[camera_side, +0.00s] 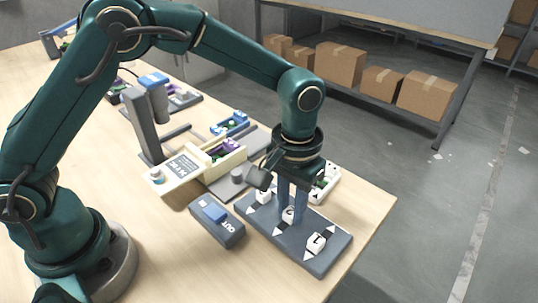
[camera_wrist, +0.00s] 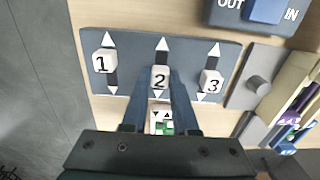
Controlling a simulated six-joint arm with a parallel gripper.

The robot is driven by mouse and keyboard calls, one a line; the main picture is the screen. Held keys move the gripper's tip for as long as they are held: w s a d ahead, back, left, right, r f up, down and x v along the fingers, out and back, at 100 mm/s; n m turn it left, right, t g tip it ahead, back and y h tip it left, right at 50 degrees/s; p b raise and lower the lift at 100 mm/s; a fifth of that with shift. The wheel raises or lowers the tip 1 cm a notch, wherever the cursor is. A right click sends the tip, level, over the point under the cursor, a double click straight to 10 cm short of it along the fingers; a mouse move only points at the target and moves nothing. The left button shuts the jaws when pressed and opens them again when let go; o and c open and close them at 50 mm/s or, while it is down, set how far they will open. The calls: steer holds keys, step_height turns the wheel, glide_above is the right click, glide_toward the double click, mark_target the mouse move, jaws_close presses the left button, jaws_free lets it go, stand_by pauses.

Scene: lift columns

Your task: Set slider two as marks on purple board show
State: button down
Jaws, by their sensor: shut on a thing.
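A dark slider panel (camera_side: 271,222) with three white numbered knobs lies near the table's right edge; it also shows in the wrist view (camera_wrist: 133,85). Knob 2 (camera_wrist: 159,80) is the middle one, nearer the lower arrow of its slot than the upper one in the wrist view. My gripper (camera_side: 289,212) points down, its blue fingers shut on knob 2. Knob 1 (camera_wrist: 103,61) is nearer its upper arrow; knob 3 (camera_wrist: 210,83) is near its lower arrow. A purple piece (camera_side: 222,147) sits in a cream drawer; I cannot read marks on it.
A white holder (camera_side: 331,180) with green parts stands behind the panel, partly hidden by my gripper. An OUT/IN switch box (camera_side: 217,222) lies left of the panel. The cream drawer unit (camera_side: 182,172) and a grey post (camera_side: 147,125) stand farther left. The front table area is clear.

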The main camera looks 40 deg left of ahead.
mark_target(283, 226)
steer(key=shift+s+r, duration=0.1)
steer(key=shift+s, duration=0.9)
steer(key=c, duration=0.7)
jaws_free()
steer(key=shift+r, duration=2.5)
